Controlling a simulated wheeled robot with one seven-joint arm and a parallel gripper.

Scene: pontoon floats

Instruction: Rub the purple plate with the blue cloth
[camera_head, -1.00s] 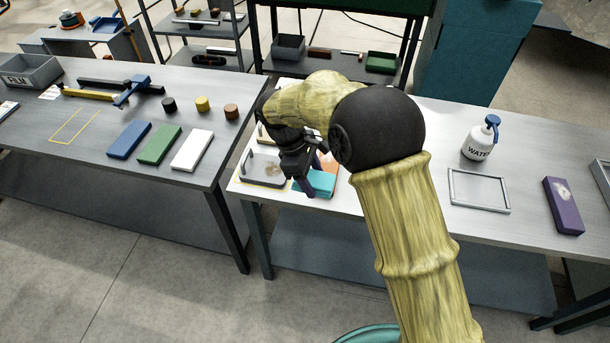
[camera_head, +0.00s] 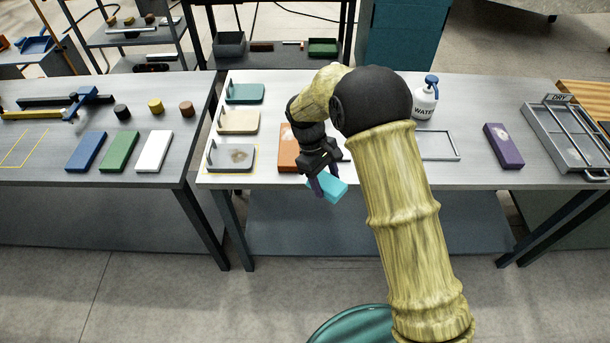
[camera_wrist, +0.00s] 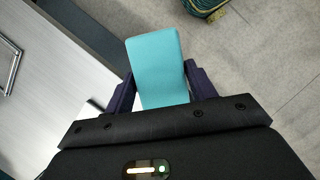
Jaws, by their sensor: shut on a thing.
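My gripper (camera_head: 320,187) is shut on the blue cloth (camera_head: 330,188), a light turquoise, block-like pad. It holds the cloth at about the front edge of the right-hand table, tilted. In the wrist view the cloth (camera_wrist: 157,70) sits between the two dark purple fingers, with the floor beyond it. The purple plate (camera_head: 503,146) lies on the same table, well to the right of my gripper, with a pale smudge on its top. The plate is out of the wrist view.
Between them are a grey frame (camera_head: 440,146), partly behind my arm, and a WATER bottle (camera_head: 425,100). A DRY rack (camera_head: 565,140) stands right of the plate. An orange plate (camera_head: 288,150) and a smudged grey tray (camera_head: 230,158) lie to the left.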

